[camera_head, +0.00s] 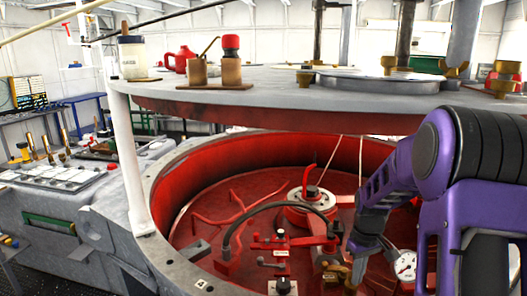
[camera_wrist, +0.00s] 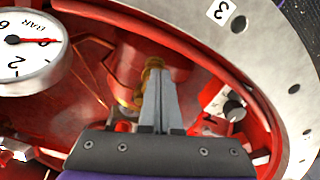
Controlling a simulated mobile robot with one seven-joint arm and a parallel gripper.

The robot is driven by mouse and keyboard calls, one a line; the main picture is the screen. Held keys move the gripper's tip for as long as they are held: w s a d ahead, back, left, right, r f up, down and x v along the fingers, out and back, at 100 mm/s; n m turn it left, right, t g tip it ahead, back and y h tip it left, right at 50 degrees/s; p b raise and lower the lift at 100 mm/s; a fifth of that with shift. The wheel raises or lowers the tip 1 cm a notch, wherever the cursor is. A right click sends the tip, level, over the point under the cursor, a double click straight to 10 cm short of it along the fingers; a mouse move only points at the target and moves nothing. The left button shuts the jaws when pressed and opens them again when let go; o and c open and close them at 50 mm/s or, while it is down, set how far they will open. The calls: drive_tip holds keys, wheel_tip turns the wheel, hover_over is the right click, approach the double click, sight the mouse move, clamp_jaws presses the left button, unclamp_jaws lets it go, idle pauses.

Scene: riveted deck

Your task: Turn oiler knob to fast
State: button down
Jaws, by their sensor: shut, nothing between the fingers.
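My gripper (camera_wrist: 160,95) is shut and empty, its grey fingers together in the middle of the wrist view. In the head view my gripper (camera_head: 357,272) reaches down into the red round basin. A brass fitting (camera_wrist: 155,66) lies just past the fingertips; I cannot tell whether they touch it. Brass parts also show beside the gripper in the head view (camera_head: 334,270). A dark round knob (camera_wrist: 234,110) on a pale plate is right of the fingers, apart from them. No fast marking is legible, so I cannot tell which part is the oiler knob.
A pressure gauge (camera_wrist: 27,45) is at the left of the wrist view and also shows in the head view (camera_head: 405,265). The basin's grey rim (camera_wrist: 278,85) curves around the right. A round shelf (camera_head: 270,95) with cans and bottles overhangs the basin. A black hose (camera_head: 250,215) arches inside.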

drive_tip(key=shift+w+d+r+p, duration=0.1)
drive_tip(key=shift+w+d+p, duration=0.1)
drive_tip(key=shift+d+p, duration=0.15)
idle(0.3)
drive_tip(key=shift+w+d, duration=0.15)
drive_tip(key=shift+d, duration=0.15)
drive_tip(key=shift+d+p, duration=0.15)
drive_tip(key=shift+p, duration=0.15)
drive_tip(key=r+p, duration=0.1)
drive_tip(key=r, duration=0.1)
drive_tip(key=r+p, duration=0.1)
drive_tip(key=r, duration=0.1)
drive_tip(key=r+p, duration=0.1)
drive_tip(key=shift+s+d+r+p, duration=0.15)
drive_tip(key=shift+s+r+p, duration=0.2)
drive_tip(key=shift+r, duration=0.05)
